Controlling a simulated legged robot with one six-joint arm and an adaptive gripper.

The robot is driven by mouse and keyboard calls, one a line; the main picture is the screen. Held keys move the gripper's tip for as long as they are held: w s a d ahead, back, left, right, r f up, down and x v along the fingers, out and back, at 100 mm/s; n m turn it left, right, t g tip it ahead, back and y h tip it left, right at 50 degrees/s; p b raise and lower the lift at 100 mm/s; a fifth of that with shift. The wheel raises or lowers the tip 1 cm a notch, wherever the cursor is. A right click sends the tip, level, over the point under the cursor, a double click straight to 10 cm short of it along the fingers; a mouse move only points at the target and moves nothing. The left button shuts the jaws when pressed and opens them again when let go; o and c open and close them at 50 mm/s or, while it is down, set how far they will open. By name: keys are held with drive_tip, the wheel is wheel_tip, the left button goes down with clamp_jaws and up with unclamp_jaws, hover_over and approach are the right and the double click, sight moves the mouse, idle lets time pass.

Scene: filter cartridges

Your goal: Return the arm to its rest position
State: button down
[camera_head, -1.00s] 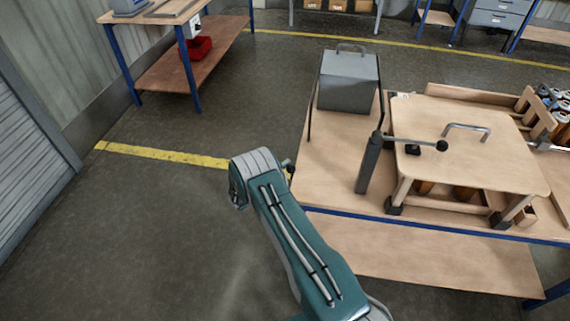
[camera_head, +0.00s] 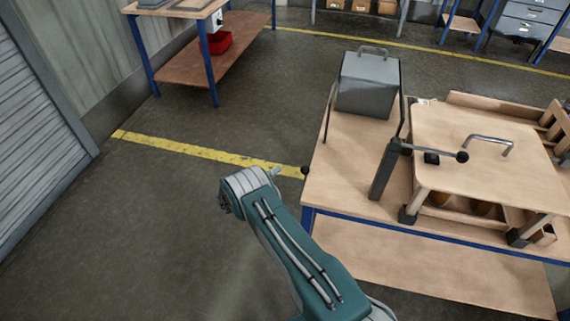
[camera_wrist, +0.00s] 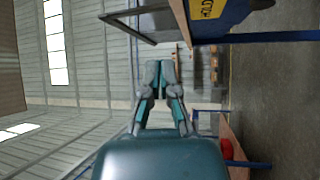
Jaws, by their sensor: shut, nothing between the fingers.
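My teal arm (camera_head: 290,250) reaches up from the bottom of the head view, bent at a grey joint (camera_head: 245,183) left of the workbench. It stands over open floor. My gripper (camera_wrist: 158,66) shows in the wrist view with its two fingers together, shut and empty. No object touches the fingertips there. In the head view I cannot make out the fingers; the arm's far end is hidden behind the joint.
The workbench (camera_head: 345,225) at right carries a raised wooden board (camera_head: 470,150), a grey box (camera_head: 368,85) and a dark lever post (camera_head: 385,170). A red bin (camera_head: 218,42) sits on a shelf. Floor at left is clear.

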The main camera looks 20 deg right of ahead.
drive_tip(key=s+d+r+m+g+y, duration=0.1)
drive_tip(key=s+d+r+g+y, duration=0.2)
drive_tip(key=r, duration=0.6)
drive_tip(key=s+r+m+g+y, duration=0.1)
drive_tip(key=s+r+y, duration=0.25)
drive_tip(key=r, duration=0.55)
drive_tip(key=s+d+r+m+g+y, duration=0.15)
drive_tip(key=s+r, duration=0.25)
drive_tip(key=r, duration=0.5)
drive_tip(key=s+a+r+t+y, duration=0.2)
drive_tip(key=s+r+y, duration=0.1)
drive_tip(key=s, duration=0.6)
drive_tip(key=s+a+r+n+t+y, duration=0.1)
drive_tip(key=s+a+r+t+y, duration=0.1)
drive_tip(key=s, duration=0.7)
drive_tip(key=s+a+r+n+t+y, duration=0.1)
drive_tip(key=s+a+r+y, duration=0.3)
drive_tip(key=s, duration=0.5)
drive_tip(key=shift+s+r+t+y, duration=0.15)
drive_tip(key=shift+r+t+y, duration=0.3)
drive_tip(key=shift+r+y, duration=0.55)
drive_tip(key=shift+f, duration=0.25)
